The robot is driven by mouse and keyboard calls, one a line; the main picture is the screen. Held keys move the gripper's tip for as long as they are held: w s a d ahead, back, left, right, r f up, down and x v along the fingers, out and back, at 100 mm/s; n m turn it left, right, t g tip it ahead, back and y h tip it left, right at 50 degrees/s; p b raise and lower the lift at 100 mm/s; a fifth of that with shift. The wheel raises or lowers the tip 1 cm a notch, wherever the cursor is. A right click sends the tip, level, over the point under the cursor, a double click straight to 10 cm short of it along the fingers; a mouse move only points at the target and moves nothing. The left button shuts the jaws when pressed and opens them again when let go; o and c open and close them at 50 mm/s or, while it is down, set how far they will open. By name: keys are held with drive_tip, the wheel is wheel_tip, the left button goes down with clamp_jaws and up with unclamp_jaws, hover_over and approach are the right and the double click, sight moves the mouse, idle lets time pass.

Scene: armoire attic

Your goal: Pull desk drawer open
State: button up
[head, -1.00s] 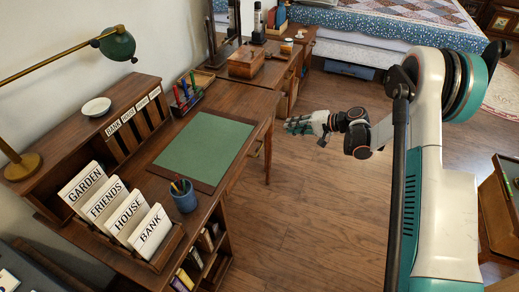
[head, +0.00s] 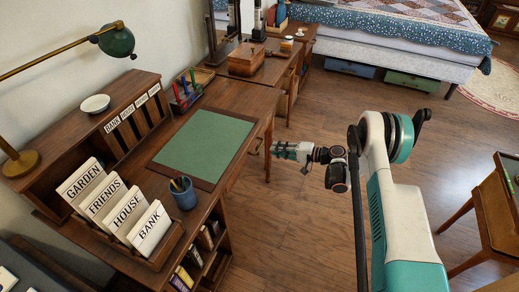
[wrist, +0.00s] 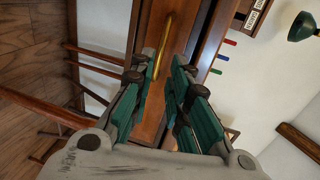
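The wooden desk (head: 217,173) with a green writing mat stands at the left in the head view. In the wrist view the drawer front (wrist: 147,30) is brown wood and carries a long brass bar handle (wrist: 168,40). My gripper (head: 277,150) is just off the desk's right side, at about drawer height. In the wrist view my gripper (wrist: 163,62) is open, its green-padded fingers pointing at the drawer. The handle lies ahead of and between the fingertips; I cannot tell whether they touch it. The drawer looks shut.
A blue pencil cup (head: 184,193), a letter rack (head: 158,254) and a pen tray (head: 187,92) stand on the desk. A second table (head: 272,72) adjoins its far end. A small wooden table (head: 482,212) is at the right. The floor between is clear.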

sight(260, 146)
drive_tip(key=b+x, duration=0.2)
drive_tip(key=x, duration=0.6)
drive_tip(key=shift+w+a, duration=0.1)
drive_tip(key=shift+a, duration=0.3)
drive_tip(key=shift+c, duration=0.3)
clamp_jaws()
